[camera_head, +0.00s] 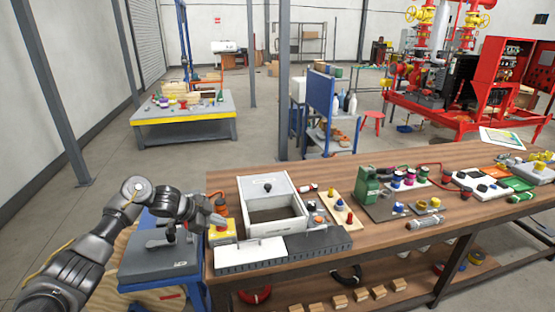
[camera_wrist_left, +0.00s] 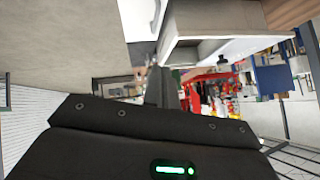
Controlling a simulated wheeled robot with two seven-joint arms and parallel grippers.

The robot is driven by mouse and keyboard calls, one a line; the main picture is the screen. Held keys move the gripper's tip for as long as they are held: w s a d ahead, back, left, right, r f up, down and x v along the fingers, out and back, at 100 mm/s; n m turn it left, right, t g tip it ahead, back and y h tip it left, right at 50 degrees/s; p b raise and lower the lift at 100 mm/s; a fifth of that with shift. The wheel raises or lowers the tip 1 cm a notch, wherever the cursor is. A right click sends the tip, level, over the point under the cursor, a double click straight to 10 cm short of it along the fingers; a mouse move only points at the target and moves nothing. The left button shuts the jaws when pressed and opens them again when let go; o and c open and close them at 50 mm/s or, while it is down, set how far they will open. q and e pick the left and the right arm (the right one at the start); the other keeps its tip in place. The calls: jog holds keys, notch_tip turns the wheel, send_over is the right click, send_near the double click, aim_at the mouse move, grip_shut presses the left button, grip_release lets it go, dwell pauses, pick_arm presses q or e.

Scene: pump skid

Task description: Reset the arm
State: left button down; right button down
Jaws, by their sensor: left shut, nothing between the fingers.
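My left arm (camera_head: 137,190) comes in from the left, bent, with its elbow raised. My left gripper (camera_head: 214,219) is at the left end of the wooden workbench (camera_head: 390,165), in front of a yellow box with a red top (camera_head: 222,234). I cannot tell whether it touches the box. The gripper is shut and empty. In the left wrist view, the dark gripper housing (camera_wrist_left: 150,145) with a green light fills the lower part, and the view is tilted. My right arm and gripper are not in view.
A white open box (camera_head: 270,205) stands beside the left gripper, with a grey slotted strip (camera_head: 283,251) in front. A blue-framed stand (camera_head: 160,256) is below the arm. Connectors and a green unit (camera_head: 367,185) crowd the bench.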

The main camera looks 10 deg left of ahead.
pick_arm(q)
jog(key=s+d+f+n+t+y, duration=0.1)
jog(key=s+d+f, duration=0.4)
jog(key=f, duration=0.2)
jog(key=s+d+f+n+t+y, duration=0.1)
jog(key=s+d+f+y, duration=0.1)
jog(key=s+d+f, duration=0.4)
jog(key=s+a+f+n+g+y, duration=0.15)
jog(key=s+n, duration=0.25)
jog(key=s, duration=0.7)
jog(key=s+a+n+g+y, duration=0.1)
jog(key=s+a+n+g, duration=0.15)
jog(key=s, duration=0.95)
jog(key=s+a+f+n+g+y, duration=0.15)
jog(key=s+n, duration=0.35)
jog(key=s, duration=0.6)
notch_tip(320, 180, down, 28)
jog(key=s+r+b, duration=0.1)
jog(key=b, duration=0.1)
jog(key=s+a+f+m+g+b, duration=0.1)
jog(key=s+a+f, duration=0.2)
jog(key=s+f, duration=1.3)
jog(key=shift+s+f+g, duration=0.15)
jog(key=shift+f+g, duration=0.2)
jog(key=shift+f, duration=0.05)
